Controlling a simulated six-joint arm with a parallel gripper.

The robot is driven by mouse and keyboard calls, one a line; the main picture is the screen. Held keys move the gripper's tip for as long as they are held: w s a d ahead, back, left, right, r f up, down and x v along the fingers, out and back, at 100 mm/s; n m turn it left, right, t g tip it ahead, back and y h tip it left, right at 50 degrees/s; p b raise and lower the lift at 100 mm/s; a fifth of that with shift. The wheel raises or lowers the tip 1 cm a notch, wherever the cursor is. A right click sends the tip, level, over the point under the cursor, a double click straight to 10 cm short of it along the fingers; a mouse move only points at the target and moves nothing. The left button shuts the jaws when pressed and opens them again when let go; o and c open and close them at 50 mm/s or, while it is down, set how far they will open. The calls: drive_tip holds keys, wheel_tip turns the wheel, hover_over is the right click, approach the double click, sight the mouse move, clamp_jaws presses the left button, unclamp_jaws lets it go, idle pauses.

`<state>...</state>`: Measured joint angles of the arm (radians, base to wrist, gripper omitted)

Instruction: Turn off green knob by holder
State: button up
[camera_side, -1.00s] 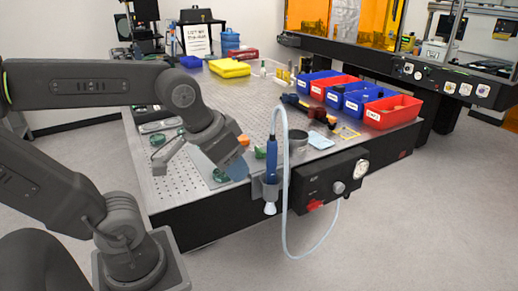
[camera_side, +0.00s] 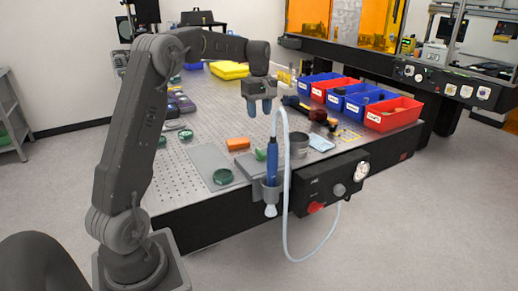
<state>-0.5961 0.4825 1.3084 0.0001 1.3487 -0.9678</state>
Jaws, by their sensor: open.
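A small green knob (camera_side: 260,154) sits at the table's front edge, just behind the holder (camera_side: 268,190). The grey holder is fixed to the front edge and carries a blue pen-like tool (camera_side: 272,165) with a pale hose. My gripper (camera_side: 259,107) points down above the table, behind and above the knob and apart from it.
An orange block (camera_side: 238,143) and a green ring (camera_side: 223,176) lie left of the holder. A black control box (camera_side: 325,186) with a red knob hangs in front. Blue and red bins (camera_side: 392,114) stand right.

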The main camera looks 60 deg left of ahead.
sight(259, 149)
wheel_tip(259, 149, down, 14)
drive_tip(key=shift+r, duration=0.1)
drive_tip(key=shift+a, duration=0.1)
idle(0.4)
clamp_jaws()
